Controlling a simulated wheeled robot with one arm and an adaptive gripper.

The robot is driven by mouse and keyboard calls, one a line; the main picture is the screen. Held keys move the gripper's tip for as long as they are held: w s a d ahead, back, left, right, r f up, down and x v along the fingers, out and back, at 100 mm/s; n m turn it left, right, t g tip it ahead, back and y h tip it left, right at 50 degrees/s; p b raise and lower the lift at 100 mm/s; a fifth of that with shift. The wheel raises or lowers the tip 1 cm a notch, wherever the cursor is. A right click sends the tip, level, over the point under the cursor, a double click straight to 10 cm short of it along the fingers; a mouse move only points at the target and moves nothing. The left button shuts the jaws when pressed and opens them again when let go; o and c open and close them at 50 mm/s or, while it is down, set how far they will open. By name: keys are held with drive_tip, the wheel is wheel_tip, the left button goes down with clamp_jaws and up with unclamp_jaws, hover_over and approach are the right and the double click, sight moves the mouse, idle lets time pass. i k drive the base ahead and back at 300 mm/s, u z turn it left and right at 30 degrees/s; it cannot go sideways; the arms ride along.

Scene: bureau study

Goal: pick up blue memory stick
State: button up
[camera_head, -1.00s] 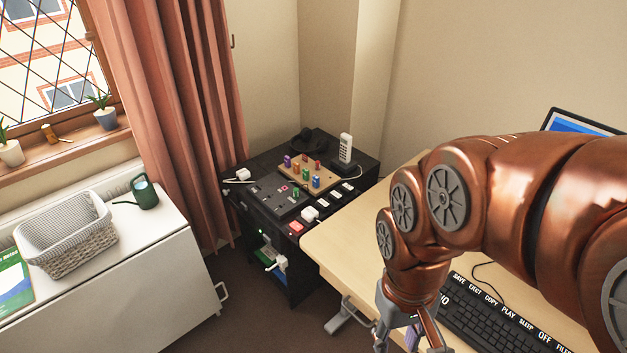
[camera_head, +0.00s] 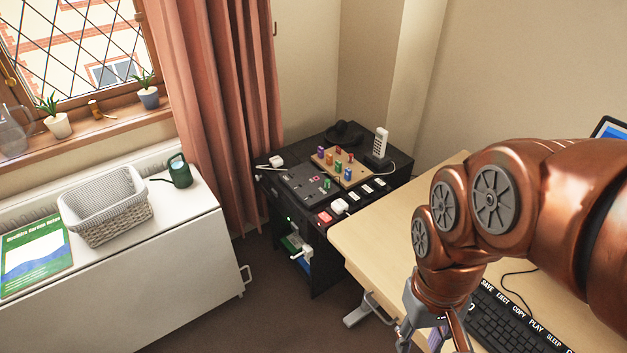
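A small upright blue stick (camera_head: 349,174), likely the blue memory stick, stands on a wooden board (camera_head: 357,182) on top of the black cabinet. Other coloured sticks stand beside it: green (camera_head: 338,168), orange (camera_head: 329,159), purple (camera_head: 321,152) and red ones. Another green stick (camera_head: 327,184) stands just off the board's front left. My gripper (camera_head: 432,345) hangs at the bottom edge, over the desk side, well to the right of and apart from the sticks. Its fingertips are cut off by the frame, so its opening does not show clearly.
A white unit (camera_head: 190,250) with a basket (camera_head: 105,205) stands left. Dark floor lies between.

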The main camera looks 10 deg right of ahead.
sight(347, 171)
drive_tip(key=k, duration=0.2)
drive_tip(key=u, duration=0.9)
drive_tip(key=i, duration=1.55)
drive_tip(key=z, duration=0.45)
